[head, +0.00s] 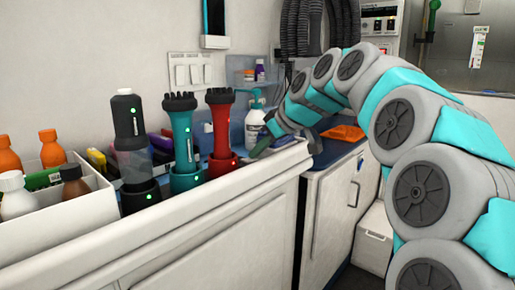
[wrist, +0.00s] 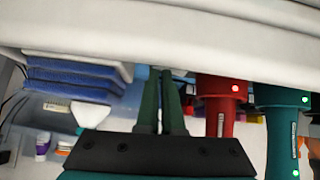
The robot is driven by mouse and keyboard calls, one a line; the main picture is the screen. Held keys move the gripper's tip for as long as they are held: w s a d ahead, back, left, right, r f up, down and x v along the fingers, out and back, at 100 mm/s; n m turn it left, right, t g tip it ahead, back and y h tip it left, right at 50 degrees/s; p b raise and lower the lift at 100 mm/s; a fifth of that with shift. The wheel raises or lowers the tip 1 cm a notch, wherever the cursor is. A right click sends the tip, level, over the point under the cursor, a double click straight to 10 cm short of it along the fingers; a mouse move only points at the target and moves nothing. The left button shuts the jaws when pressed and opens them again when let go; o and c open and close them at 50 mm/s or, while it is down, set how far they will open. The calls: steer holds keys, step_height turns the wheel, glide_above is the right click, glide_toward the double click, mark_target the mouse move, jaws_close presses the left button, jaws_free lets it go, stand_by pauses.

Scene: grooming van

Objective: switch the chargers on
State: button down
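Three chargers stand in a row on the counter, each with an upright tool in it: a black charger (head: 140,197) at left, a teal charger (head: 186,181) in the middle and a red charger (head: 222,164) at right. The black charger shows a green light in the head view. The teal tool (wrist: 281,145) carries a green light. My gripper (head: 258,151) is just right of the red charger; its dark green fingers (wrist: 161,72) are close together with nothing held.
A white box of bottles (head: 85,210) stands left of the chargers. Behind my gripper are a pump bottle (head: 255,122) and blue folded towels (wrist: 75,75). A pale raised counter edge (head: 200,205) runs along the front of the chargers.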

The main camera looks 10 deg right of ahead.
steer(key=shift+s+a+f, duration=0.15)
steer(key=shift+a+f, duration=0.05)
steer(key=shift+s+a+r, duration=0.1)
steer(key=shift+s+a, duration=0.25)
steer(key=shift+a, duration=0.15)
steer(key=shift+r, duration=0.15)
steer(key=shift+a+r, duration=0.1)
steer(key=shift+r, duration=0.25)
steer(key=r, duration=0.2)
steer(key=r+p, duration=0.1)
steer(key=r, duration=0.1)
steer(key=shift+s, duration=0.4)
steer(key=v, duration=0.9)
steer(key=shift+s+a, duration=0.25)
steer(key=shift+s, duration=0.05)
steer(key=shift+w+f, duration=0.1)
steer(key=shift+f, duration=0.05)
